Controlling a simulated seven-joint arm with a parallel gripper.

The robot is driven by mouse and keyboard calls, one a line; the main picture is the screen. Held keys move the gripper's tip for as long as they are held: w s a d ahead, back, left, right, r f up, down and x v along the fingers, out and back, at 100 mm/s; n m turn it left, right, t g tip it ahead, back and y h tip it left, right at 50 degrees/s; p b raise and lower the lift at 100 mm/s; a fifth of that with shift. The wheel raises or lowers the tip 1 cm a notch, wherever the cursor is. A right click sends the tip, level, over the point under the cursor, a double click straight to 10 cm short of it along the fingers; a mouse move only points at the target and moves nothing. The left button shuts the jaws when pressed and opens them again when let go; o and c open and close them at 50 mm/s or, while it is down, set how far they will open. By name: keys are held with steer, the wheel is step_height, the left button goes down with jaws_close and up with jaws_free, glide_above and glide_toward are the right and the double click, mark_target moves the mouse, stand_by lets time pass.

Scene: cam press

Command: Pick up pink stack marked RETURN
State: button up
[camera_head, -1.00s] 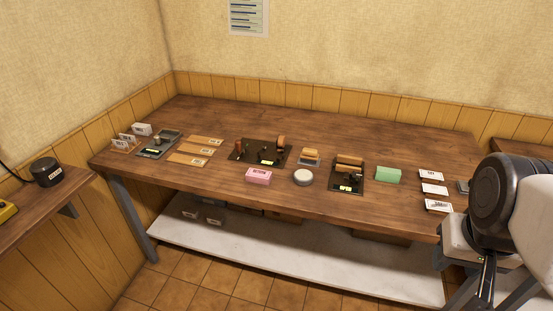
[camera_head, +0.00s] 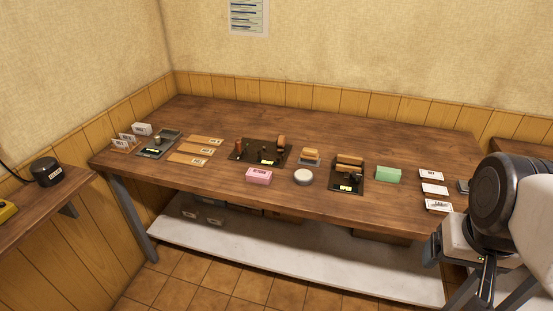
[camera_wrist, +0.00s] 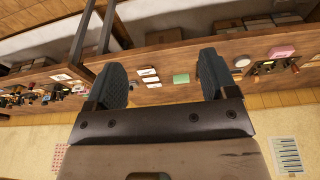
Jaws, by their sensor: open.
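The pink stack (camera_head: 258,176) is a small block with a dark-lettered label on its front face. It lies near the front edge of the wooden table, left of a round white disc. It also shows in the wrist view (camera_wrist: 282,52), at the right, beyond my right finger. My gripper (camera_wrist: 168,80) is open and empty, its two dark ribbed fingers spread well apart. In the head view my arm is at the far right, well away from the pink stack; the fingertips are not clear there.
A green block (camera_head: 388,175), a black press tray (camera_head: 348,187) and the round white disc (camera_head: 303,177) stand right of the pink stack. A dark tray (camera_head: 243,157) with tools is just behind it. White cards (camera_head: 434,189) lie at the table's right. The table's back strip is clear.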

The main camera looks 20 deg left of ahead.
steer(key=w+a+f+m+g+y, duration=0.2)
steer(key=w+a+f+m+y, duration=0.15)
steer(key=w+a, duration=0.85)
steer(key=w+a+f+m+g+y, duration=0.25)
steer(key=w+a+m+y, duration=0.25)
steer(key=w+a, duration=0.6)
steer(key=m+t+y, duration=0.2)
steer(key=m+y, duration=0.3)
steer(key=m, duration=0.4)
glide_toward(260, 174)
steer(key=shift+s+a, duration=0.15)
steer(key=shift+a, duration=0.4)
steer(key=shift+w+a+f, duration=0.3)
steer(key=shift+a+f, duration=0.1)
steer(key=shift+f, duration=0.05)
steer(key=shift+x, duration=1.3)
